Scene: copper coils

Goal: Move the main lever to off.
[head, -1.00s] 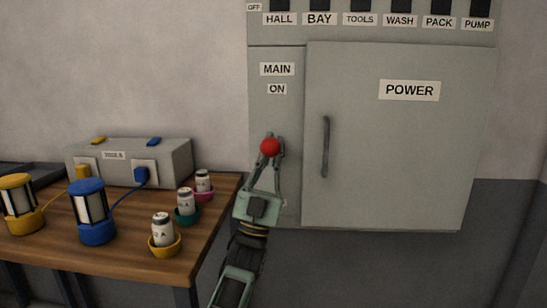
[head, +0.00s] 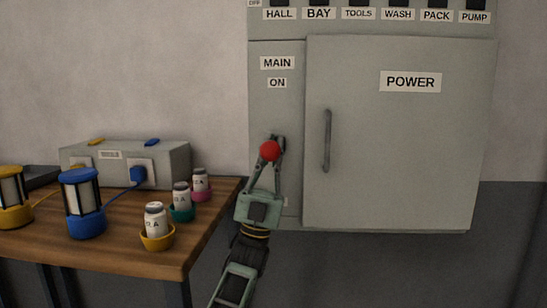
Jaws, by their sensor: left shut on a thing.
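The main lever shows as a red ball knob (head: 270,151) on the left strip of the grey power cabinet (head: 400,160). It sits below the white MAIN label (head: 277,63) and the ON label (head: 277,83). My left gripper (head: 274,143) reaches up from below and is shut on the lever, with its fingers on either side of the knob. The lever's shaft and part of the panel behind the gripper are hidden. No full OFF label for the main lever can be read. My right gripper is not in view.
The cabinet door with its handle (head: 327,140) is shut. Black switches above carry labels such as HALL and PUMP. At left, a wooden table (head: 130,255) holds a blue lantern (head: 84,205), a yellow lantern (head: 12,200), a grey socket box (head: 125,165) and white jars in coloured cups.

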